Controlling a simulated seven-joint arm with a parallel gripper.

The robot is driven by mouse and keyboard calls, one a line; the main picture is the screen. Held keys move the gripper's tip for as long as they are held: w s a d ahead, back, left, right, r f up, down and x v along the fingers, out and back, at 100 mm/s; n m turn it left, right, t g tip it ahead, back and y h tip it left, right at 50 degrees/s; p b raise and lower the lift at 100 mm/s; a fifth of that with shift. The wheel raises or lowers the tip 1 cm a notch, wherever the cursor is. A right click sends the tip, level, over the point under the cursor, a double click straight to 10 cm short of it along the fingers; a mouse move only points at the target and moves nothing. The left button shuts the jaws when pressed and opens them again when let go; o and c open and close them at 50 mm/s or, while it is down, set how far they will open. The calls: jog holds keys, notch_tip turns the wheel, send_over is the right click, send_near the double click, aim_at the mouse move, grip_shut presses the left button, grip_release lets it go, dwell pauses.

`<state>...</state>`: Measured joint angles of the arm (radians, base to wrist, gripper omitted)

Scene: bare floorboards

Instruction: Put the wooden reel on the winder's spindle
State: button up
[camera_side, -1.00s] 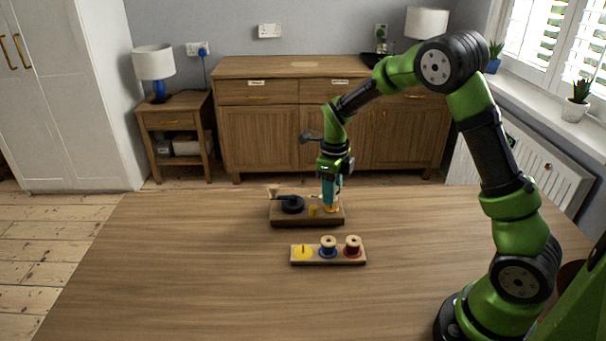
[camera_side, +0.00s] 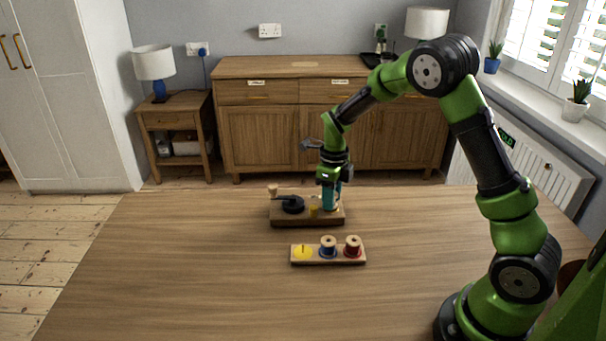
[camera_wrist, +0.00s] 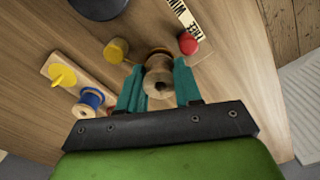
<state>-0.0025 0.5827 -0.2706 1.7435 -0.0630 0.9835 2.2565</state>
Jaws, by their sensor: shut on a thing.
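My gripper (camera_side: 330,205) points down over the right end of the winder (camera_side: 277,219), a wooden base with a black crank wheel (camera_side: 292,204) and a yellow post (camera_side: 313,211). In the wrist view, the teal fingers of my gripper (camera_wrist: 159,83) are shut on the wooden reel (camera_wrist: 157,68), one on each side. A dark hole shows in the reel's near end. In the side view, the fingers mostly hide the reel, low at the base. The spindle is hidden, so I cannot tell whether the reel is around it.
A wooden rack (camera_side: 300,263) lies in front of the winder. Its yellow spot (camera_side: 303,252) has a bare peg; a blue reel (camera_side: 328,247) and a red reel (camera_side: 352,246) stand beside it. A red knob (camera_wrist: 188,43) is near the held reel. The table's left side is clear.

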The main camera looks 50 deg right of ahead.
jog(key=shift+f, duration=0.3)
jog(key=o, duration=1.1)
jog(key=shift+r, duration=3.55)
